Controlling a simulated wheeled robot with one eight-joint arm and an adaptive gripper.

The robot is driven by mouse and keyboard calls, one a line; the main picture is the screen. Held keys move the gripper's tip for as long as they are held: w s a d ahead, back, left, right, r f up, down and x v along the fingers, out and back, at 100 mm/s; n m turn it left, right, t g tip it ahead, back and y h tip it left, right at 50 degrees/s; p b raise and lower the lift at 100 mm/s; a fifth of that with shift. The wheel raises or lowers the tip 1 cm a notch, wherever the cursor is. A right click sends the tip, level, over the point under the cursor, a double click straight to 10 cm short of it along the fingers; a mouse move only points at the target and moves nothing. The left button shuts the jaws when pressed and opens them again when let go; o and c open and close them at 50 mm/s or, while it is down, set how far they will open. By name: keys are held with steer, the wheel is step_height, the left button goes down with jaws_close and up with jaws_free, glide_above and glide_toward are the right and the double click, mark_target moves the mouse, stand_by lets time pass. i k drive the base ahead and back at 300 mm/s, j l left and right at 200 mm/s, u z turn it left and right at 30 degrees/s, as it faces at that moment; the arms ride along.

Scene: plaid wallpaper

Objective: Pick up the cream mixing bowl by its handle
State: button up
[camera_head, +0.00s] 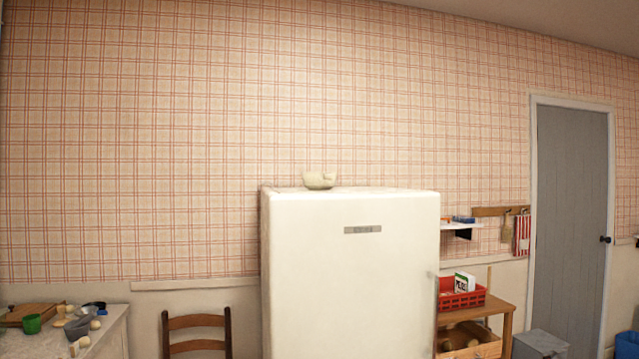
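A small cream mixing bowl (319,181) sits upright on top of the white fridge (352,262), near the left part of its top. Its rim is uneven, and a handle is too small to make out. My gripper is not in view.
A counter (108,335) at the lower left holds a green cup (32,324), grey bowls and a wooden board. A wooden chair (196,321) stands left of the fridge. Right of it are a wooden stand (497,313) with a red crate (462,299), a small shelf and a grey door (570,215).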

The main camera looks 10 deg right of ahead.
mark_target(313, 181)
steer(key=i+l, duration=0.15)
steer(key=i, duration=0.3)
steer(key=i+l, duration=0.15)
steer(key=i, duration=0.3)
